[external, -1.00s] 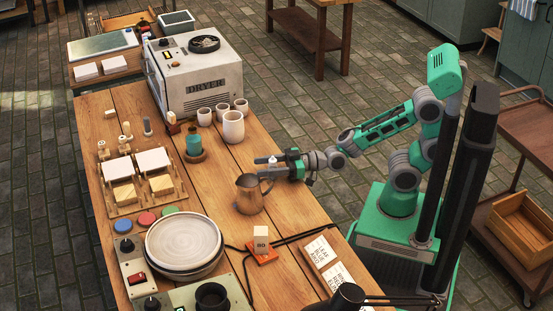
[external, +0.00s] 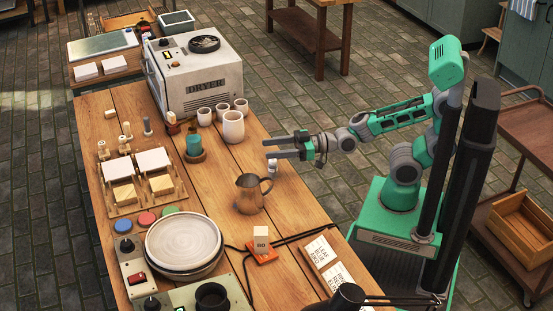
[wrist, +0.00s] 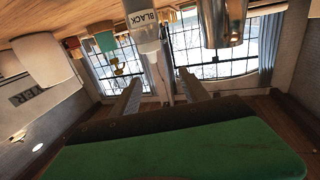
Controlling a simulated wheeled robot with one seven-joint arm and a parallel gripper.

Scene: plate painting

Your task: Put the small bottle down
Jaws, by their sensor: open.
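The small bottle (external: 272,167) is white and stands upright on the wooden table, to the right of the metal pitcher and just below my gripper's fingers. In the wrist view, which is upside down, the small bottle (wrist: 145,30) shows a white label reading BLACK.
The metal pitcher (external: 249,197) stands close to the bottle. White cups (external: 233,128) and a teal jar (external: 194,145) stand further back, before the dryer (external: 198,75). An orange block (external: 262,256) and cables lie nearer the front. Bare table lies around the bottle.

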